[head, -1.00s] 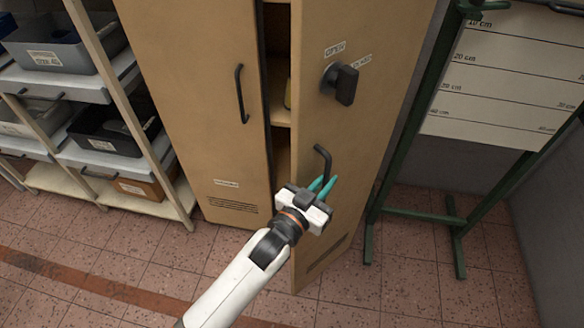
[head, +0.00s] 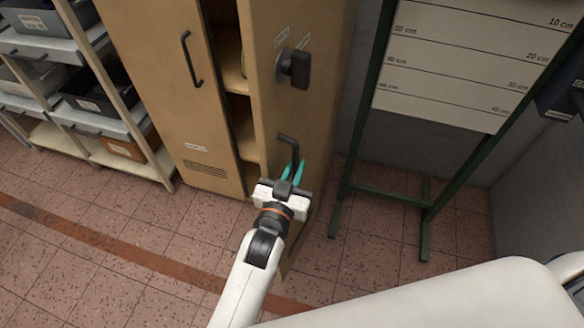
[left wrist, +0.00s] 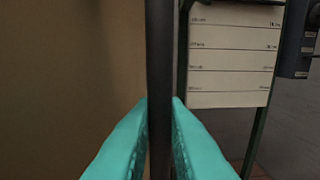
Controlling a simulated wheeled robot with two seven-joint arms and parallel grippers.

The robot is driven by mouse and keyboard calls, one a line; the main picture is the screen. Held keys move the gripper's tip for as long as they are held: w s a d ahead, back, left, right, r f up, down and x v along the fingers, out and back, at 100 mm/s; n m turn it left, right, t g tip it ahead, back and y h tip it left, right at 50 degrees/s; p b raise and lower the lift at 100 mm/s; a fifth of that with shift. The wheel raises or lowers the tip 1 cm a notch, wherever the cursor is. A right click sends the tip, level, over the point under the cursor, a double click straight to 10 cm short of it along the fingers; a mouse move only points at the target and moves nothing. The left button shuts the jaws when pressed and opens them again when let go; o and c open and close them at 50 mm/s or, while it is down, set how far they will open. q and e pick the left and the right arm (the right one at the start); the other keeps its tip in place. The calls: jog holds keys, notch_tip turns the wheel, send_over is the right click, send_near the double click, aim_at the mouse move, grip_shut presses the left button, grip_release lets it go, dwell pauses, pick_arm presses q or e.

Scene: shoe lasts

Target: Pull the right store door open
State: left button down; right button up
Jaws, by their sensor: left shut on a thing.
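The right store door (head: 298,110) is tan and stands partly open, swung out toward me, with shelves showing in the gap behind it. A black knob (head: 294,67) sits on its upper part. Its bent black handle (head: 289,142) is lower down. My left gripper (head: 293,172), with teal fingers, is at the lower end of this handle. In the left wrist view the dark handle bar (left wrist: 160,70) runs upright between the two teal fingers, which are shut on it. The left store door (head: 165,80) looks closed and has its own black handle (head: 190,60). My right gripper is not in view.
A shelf rack with grey bins (head: 90,85) stands at the left. A white measuring board (head: 460,60) on a green stand (head: 347,150) is right of the open door. The tiled floor (head: 130,250) in front is clear.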

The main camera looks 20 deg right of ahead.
pick_arm(q)
jog(key=shift+w+r, duration=0.1)
jog(key=shift+r, duration=0.25)
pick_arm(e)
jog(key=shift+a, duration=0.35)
